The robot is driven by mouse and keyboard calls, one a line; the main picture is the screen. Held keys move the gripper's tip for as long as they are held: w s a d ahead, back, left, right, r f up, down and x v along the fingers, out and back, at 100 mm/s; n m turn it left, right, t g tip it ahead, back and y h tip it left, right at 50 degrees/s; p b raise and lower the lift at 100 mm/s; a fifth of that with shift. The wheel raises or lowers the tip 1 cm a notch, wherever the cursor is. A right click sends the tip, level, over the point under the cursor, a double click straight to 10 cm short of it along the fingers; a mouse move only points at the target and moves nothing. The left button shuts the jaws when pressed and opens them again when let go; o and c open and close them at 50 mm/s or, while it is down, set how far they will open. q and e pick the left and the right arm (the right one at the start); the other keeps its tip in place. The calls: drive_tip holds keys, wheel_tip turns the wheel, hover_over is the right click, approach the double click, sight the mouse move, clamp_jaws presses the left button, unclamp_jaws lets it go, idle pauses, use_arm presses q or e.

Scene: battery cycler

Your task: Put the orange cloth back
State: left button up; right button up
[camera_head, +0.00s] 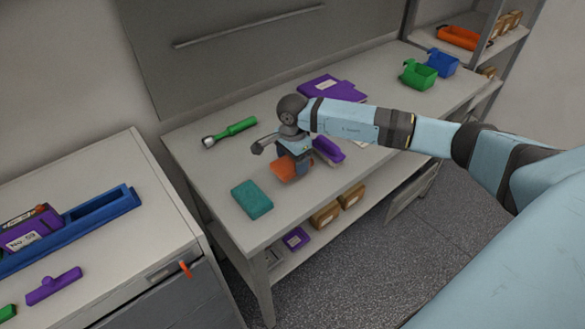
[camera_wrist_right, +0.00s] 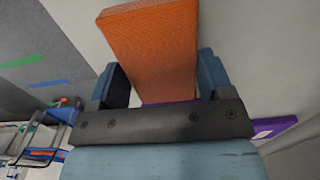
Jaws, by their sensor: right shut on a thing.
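The orange cloth (camera_head: 284,170) is a thick folded block at the middle of the workbench in the head view, partly hidden by my right gripper. In the right wrist view the cloth (camera_wrist_right: 152,45) stretches out from between the two blue fingers. My right gripper (camera_head: 293,163) points down over the bench and is shut on the cloth. I cannot tell whether the cloth touches the bench top. A teal folded cloth (camera_head: 252,199) lies to the left of it. My left gripper is not in view.
A green-handled tool (camera_head: 230,132) lies behind left. A purple item (camera_head: 328,150) is close right of my gripper, and a purple binder (camera_head: 333,89) lies behind. Green (camera_head: 418,75) and blue (camera_head: 442,62) bins stand at the far right. The bench front edge is near the teal cloth.

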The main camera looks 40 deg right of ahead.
sight(293, 169)
wheel_tip(293, 169, down, 4)
drive_tip(key=shift+p, duration=0.3)
drive_tip(key=shift+f, duration=0.2)
drive_tip(key=shift+f, duration=0.1)
drive_tip(key=o, duration=0.8)
drive_tip(key=shift+r, duration=0.25)
wheel_tip(293, 169, up, 12)
drive_tip(key=shift+f+b, duration=0.1)
drive_tip(key=shift+b, duration=1)
